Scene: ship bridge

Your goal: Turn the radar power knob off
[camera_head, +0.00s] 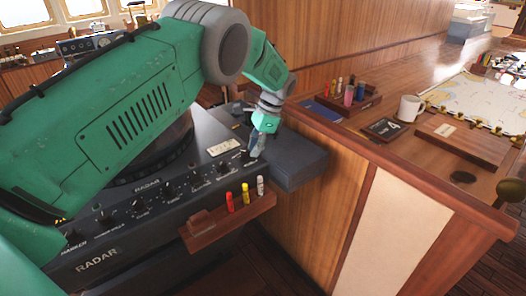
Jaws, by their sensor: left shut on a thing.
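The radar console (110,262) is a dark grey panel at the lower left with RADAR lettering and a row of small black knobs (168,188). My left arm is green and reaches across the console from the left. My left gripper (256,152) points down at the right end of the knob row. It is shut on the radar power knob at that end, which the fingers mostly hide. The way the knob is turned cannot be made out. My right gripper is not in view.
A small wooden tray (205,236) with red, yellow and white markers juts out below the knobs. At the right, a wooden chart table (425,195) carries a white mug (409,108), a pen holder and a chart. A grey ledge (290,168) adjoins the console.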

